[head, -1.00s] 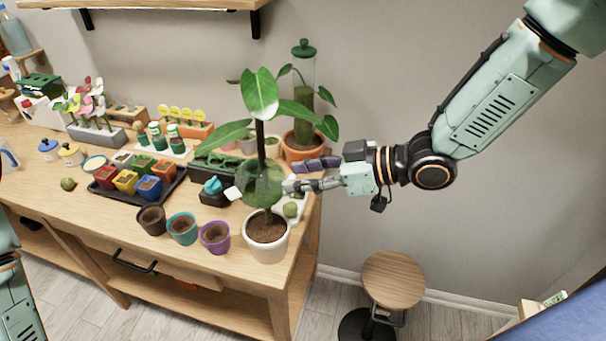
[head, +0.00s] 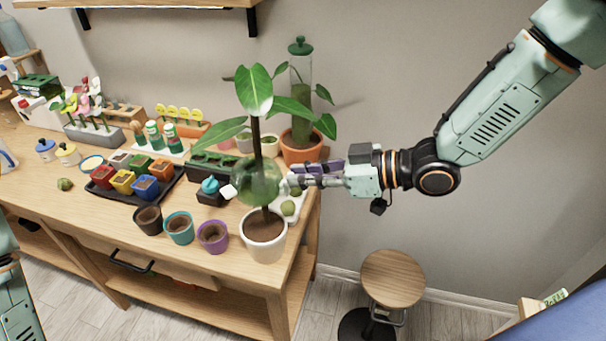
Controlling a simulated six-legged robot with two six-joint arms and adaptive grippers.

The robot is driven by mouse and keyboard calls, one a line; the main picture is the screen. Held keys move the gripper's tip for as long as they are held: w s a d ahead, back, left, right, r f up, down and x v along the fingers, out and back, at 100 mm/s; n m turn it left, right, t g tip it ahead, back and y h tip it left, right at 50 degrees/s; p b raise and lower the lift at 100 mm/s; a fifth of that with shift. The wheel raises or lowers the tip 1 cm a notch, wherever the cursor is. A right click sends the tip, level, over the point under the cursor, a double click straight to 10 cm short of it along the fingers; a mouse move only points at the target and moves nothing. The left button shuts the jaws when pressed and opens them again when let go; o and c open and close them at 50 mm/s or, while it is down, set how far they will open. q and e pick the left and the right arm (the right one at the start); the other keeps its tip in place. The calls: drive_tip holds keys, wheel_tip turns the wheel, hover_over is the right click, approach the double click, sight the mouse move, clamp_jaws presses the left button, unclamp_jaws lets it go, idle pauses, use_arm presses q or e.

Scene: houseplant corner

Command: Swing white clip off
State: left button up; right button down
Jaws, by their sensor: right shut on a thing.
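A tall plant with big green leaves stands in a white pot (head: 265,250) at the front right corner of the bench. A clear green ball (head: 258,184) sits around its stem. My right gripper (head: 290,184) comes in from the right, its fingertips at the ball's right edge. It is shut on a small pale piece there, apparently the white clip, mostly hidden by the fingers. Another white block (head: 228,192) shows at the ball's left side; I cannot tell whether it touches the ball. Only a link of my left arm shows at the left edge.
Purple (head: 213,237), teal (head: 180,229) and dark (head: 148,219) pots stand left of the plant. A terracotta pot (head: 300,148) with a tall jar is behind the gripper. A stool (head: 393,278) stands right of the bench (head: 75,215).

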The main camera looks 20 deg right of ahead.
drive_tip(key=shift+s+d+f+t+y+b, duration=0.35)
drive_tip(key=shift+f+t+y+b, duration=0.7)
drive_tip(key=shift+b, duration=2.15)
drive_tip(key=shift+s+d+f+t+y+b, duration=0.2)
drive_tip(key=shift+d+t+y+b, duration=0.45)
drive_tip(key=shift+y+b, duration=1.7)
drive_tip(key=shift+s+d+f+t+y+b, duration=0.3)
drive_tip(key=shift+f+t+y+b, duration=0.5)
drive_tip(key=shift+b, duration=3.2)
drive_tip(key=shift+w+r+h, duration=0.1)
drive_tip(key=shift+r+h, duration=0.05)
drive_tip(key=shift+h, duration=0.15)
drive_tip(key=c, duration=1.3)
unclamp_jaws()
drive_tip(key=shift+a, duration=0.1)
